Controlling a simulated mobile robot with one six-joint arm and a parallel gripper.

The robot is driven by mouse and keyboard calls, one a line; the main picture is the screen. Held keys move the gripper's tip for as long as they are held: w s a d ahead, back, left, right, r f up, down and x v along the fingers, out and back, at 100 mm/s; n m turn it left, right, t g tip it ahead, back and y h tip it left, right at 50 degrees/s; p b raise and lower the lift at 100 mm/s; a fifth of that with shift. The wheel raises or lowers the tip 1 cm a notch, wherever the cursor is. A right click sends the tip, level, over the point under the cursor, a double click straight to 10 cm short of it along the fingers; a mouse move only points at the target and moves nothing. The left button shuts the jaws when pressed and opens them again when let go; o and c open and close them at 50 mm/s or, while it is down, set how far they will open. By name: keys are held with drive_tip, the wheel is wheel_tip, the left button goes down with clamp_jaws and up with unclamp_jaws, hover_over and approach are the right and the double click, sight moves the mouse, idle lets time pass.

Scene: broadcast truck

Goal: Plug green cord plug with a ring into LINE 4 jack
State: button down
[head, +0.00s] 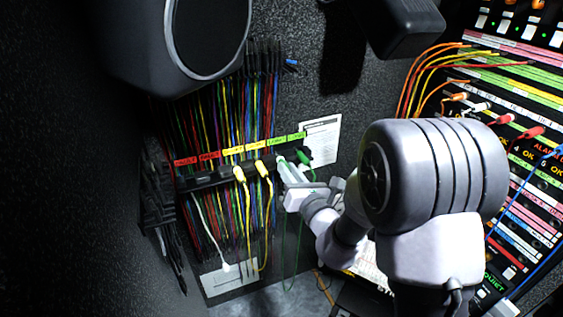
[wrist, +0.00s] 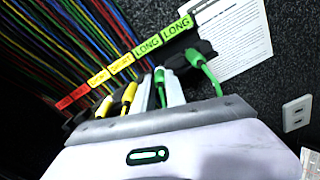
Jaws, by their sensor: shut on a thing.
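Two green cord plugs sit at the right end of a dark cord rack, under green LONG labels. My gripper (head: 290,172) is at the rack, its pale fingers shut around the left green plug (wrist: 160,82). The right green plug (wrist: 195,58) stands just beside the fingers, apart from them; it also shows in the head view (head: 304,157). I cannot make out a ring on either plug. The jack panel (head: 520,150) stands at the far right, partly behind my arm. I cannot read a LINE 4 label on it.
Two yellow plugs (head: 240,174) hang left of my gripper on the rack (head: 225,170). Many coloured cords (head: 230,115) hang behind it. A white printed sheet (head: 322,138) is on the wall. Orange, white, red and blue plugs with cords occupy parts of the jack panel.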

idle(0.4)
wheel_tip(320, 180, up, 2)
drive_tip(key=shift+r+p, duration=0.25)
drive_tip(key=shift+p, duration=0.85)
drive_tip(key=b+v, duration=0.1)
drive_tip(key=v, duration=0.2)
drive_tip(key=shift+w, duration=0.1)
